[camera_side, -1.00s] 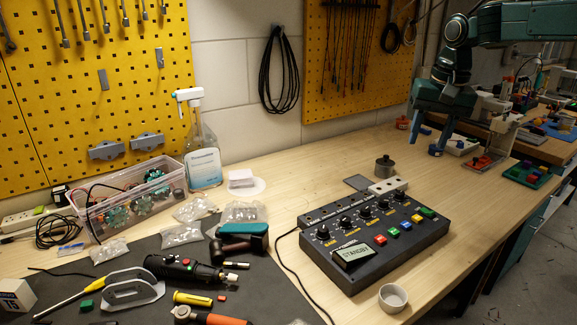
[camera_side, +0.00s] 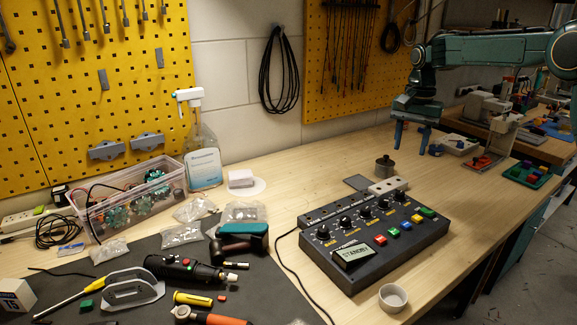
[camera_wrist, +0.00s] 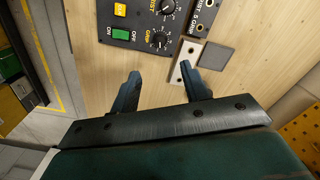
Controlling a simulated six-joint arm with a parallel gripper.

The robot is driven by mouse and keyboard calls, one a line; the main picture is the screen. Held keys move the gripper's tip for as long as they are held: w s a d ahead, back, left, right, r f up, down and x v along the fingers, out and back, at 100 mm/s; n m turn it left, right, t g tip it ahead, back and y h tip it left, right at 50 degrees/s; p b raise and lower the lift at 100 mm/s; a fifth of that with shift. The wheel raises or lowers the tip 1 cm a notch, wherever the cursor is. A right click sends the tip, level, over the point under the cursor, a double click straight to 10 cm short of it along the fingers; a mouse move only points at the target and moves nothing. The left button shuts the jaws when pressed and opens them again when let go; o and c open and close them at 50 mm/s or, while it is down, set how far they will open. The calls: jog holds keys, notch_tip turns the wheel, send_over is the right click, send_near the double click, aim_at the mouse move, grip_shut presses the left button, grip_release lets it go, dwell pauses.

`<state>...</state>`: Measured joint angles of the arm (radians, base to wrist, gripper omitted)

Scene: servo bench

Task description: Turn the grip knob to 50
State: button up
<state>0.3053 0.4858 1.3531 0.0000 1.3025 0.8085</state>
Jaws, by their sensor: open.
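The dark control box (camera_side: 372,264) lies on the wooden bench with a row of black knobs and a small display reading what looks like STANDBY. The grip knob (camera_wrist: 158,39), labelled GRIP, is the last knob at the box's near end in the wrist view. In the side view it is the far-right knob (camera_side: 400,196). My gripper (camera_side: 411,140) is open and empty, raised above the bench behind the box. In the wrist view its two fingers (camera_wrist: 160,76) are apart, short of the grip knob and not touching it. The knob's exact setting is too small to read.
A green button (camera_wrist: 121,34) sits beside the grip knob. A light block with holes (camera_side: 387,186), a dark square plate (camera_side: 358,182) and a grey lidded pot (camera_side: 384,167) stand behind the box. A small cup (camera_side: 392,298) stands in front. Bench right of the box is clear.

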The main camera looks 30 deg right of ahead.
aim_at(400, 192)
notch_tip(400, 192, down, 14)
jog(key=shift+r, duration=0.25)
dwell(0.5)
jog(key=shift+c, duration=0.5)
jog(key=c, duration=0.9)
